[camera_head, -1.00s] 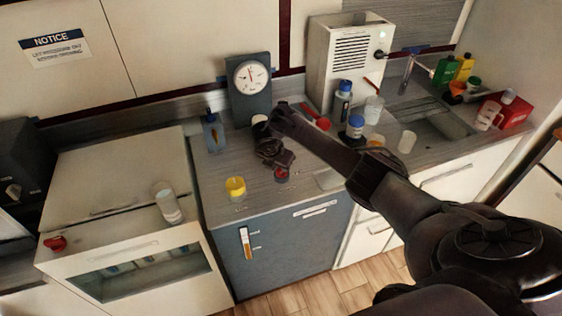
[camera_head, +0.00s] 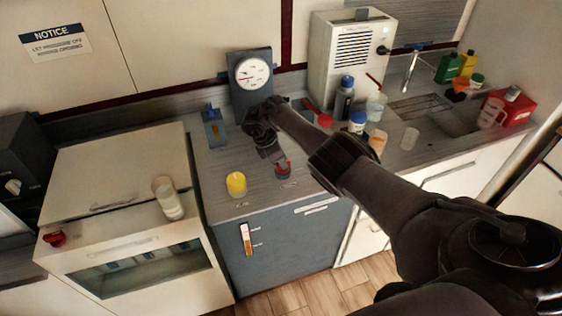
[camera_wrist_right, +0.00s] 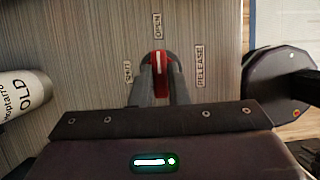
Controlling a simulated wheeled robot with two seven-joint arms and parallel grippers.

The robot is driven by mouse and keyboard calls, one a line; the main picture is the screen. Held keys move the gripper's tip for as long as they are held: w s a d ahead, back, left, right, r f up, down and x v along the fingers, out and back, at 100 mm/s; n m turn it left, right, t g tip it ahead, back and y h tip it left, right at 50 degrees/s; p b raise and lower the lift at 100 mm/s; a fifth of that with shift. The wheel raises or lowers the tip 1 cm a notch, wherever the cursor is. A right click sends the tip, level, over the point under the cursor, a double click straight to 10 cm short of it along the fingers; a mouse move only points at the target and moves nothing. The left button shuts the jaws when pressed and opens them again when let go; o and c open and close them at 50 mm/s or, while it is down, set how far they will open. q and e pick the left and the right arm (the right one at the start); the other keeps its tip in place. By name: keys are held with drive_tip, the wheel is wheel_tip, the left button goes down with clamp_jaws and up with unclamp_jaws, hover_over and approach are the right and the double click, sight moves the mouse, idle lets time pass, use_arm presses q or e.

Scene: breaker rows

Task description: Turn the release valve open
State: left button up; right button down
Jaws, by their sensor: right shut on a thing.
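The release valve is a small red knob (camera_head: 283,168) on the counter, left of the sink. My right gripper (camera_head: 279,160) comes down over it. The right wrist view shows the knob (camera_wrist_right: 160,68) between the two fingertips of my right gripper (camera_wrist_right: 161,85), which is shut on it. The knob's white stripe runs up and down in that view, in line with the OPEN label (camera_wrist_right: 158,25). A SHUT label (camera_wrist_right: 128,71) lies to the left and a RELEASE label (camera_wrist_right: 200,66) to the right. My left gripper is not in view.
A yellow-topped jar (camera_head: 236,184) stands left of the valve. A gauge (camera_head: 252,74) stands behind, its needle hard to read. Bottles (camera_head: 345,97) and a white machine (camera_head: 350,60) stand to the right. A white cylinder (camera_wrist_right: 22,92) lies left in the wrist view.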

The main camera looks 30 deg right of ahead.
drive_tip(key=shift+r, duration=0.1)
idle(0.4)
drive_tip(key=c, duration=1.4)
unclamp_jaws()
drive_tip(key=p+v, duration=0.1)
drive_tip(key=v, duration=0.6)
drive_tip(key=shift+r, duration=0.3)
drive_tip(key=shift+w+a, duration=0.1)
